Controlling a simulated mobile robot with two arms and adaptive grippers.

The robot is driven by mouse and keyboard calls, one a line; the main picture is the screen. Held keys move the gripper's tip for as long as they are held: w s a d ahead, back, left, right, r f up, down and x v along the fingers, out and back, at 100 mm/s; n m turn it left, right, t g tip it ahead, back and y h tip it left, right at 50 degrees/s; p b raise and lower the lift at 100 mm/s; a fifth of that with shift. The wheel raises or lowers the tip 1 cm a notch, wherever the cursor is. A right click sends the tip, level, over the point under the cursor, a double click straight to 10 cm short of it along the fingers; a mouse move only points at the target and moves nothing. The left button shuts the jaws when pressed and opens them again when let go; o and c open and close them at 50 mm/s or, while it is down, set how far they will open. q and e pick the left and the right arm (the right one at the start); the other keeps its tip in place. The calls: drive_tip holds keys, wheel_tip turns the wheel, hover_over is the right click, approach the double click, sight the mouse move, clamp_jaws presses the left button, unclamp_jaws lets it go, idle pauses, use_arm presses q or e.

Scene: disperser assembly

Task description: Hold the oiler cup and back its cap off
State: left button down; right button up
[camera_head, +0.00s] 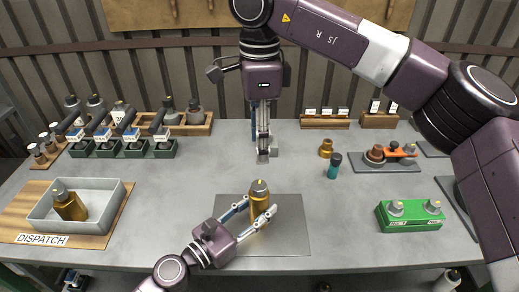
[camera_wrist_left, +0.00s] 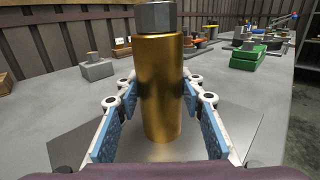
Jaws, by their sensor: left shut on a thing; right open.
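The oiler cup (camera_head: 259,205) has a brass cylindrical body and stands upright on a dark grey mat (camera_head: 293,240). Its grey cap (camera_head: 259,187) sits on top and carries a small yellow mark. My left gripper (camera_head: 257,213) is shut around the brass body from the lower left. In the left wrist view the body (camera_wrist_left: 162,90) stands between blue finger pads, with the faceted grey cap (camera_wrist_left: 156,16) above it. My right gripper (camera_head: 266,155) points down, open and empty, behind and above the cap, clear of it.
A grey tray (camera_head: 112,207) with a brass cup stands on the DISPATCH board at left. Bottles and dark bins line the back left. Table around the mat is clear.

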use_arm(q)
drive_tip(key=c, duration=1.2)
unclamp_jaws()
